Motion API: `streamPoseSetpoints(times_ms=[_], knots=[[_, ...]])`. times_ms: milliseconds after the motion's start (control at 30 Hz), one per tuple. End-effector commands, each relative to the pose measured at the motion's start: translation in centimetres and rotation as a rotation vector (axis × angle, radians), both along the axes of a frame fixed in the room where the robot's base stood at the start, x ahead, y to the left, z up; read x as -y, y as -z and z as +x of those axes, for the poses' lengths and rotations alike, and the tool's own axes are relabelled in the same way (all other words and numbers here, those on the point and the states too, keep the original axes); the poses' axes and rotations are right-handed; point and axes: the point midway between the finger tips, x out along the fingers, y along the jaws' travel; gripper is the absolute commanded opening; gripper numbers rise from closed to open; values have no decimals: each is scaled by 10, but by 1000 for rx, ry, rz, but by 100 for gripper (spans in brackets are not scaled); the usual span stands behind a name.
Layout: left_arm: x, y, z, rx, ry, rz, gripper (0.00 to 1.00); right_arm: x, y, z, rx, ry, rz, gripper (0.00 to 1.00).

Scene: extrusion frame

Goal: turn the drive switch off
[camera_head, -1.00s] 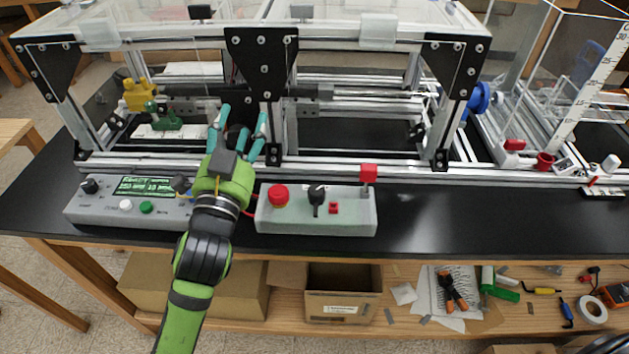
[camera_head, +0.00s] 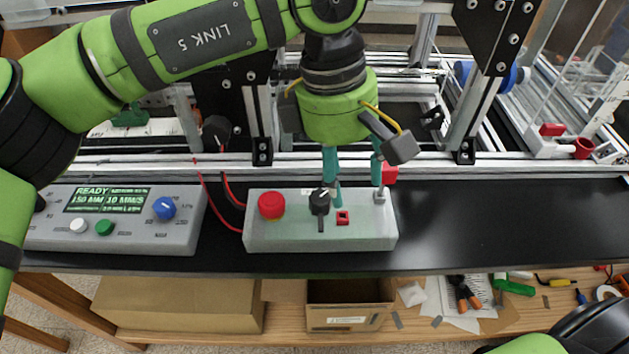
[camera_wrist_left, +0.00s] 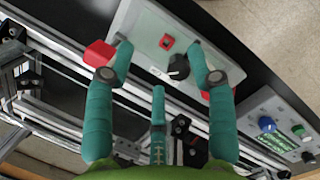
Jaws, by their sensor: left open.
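A pale control box (camera_head: 280,238) at the bench front carries a red mushroom button (camera_head: 271,205), a black rotary knob (camera_head: 320,203) with its pointer toward the front, a small red switch (camera_head: 343,217) and a metal lever (camera_head: 380,196) with a red block (camera_head: 390,174) behind it. I cannot read which is the drive switch. My left gripper (camera_head: 354,182) is open and empty, pointing down over the box's right half. In the left wrist view, the black knob (camera_wrist_left: 179,66) and small red switch (camera_wrist_left: 167,42) show between its teal fingers (camera_wrist_left: 160,62). Contact is unclear. My right gripper is out of view.
A second box (camera_head: 130,239) with a green display (camera_head: 105,199), blue knob, and white and green buttons stands left. Aluminium rails (camera_head: 200,166) run behind both boxes. Red wires lie between them. The black bench top (camera_head: 480,220) is clear on the right.

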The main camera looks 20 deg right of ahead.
Motion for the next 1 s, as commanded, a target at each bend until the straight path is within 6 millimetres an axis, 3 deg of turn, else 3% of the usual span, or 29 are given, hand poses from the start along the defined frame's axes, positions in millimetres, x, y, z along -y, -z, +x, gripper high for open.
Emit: streamPoseSetpoints(times_ms=[100,200,633,1000], knots=[[-22,-5,20,102,-3,116,56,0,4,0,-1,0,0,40],[-28,-3,25,125,-6,150,56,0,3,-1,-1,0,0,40],[-29,54,25,121,-6,148,56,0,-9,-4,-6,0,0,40],[-28,63,24,122,-6,145,56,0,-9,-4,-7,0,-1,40]])
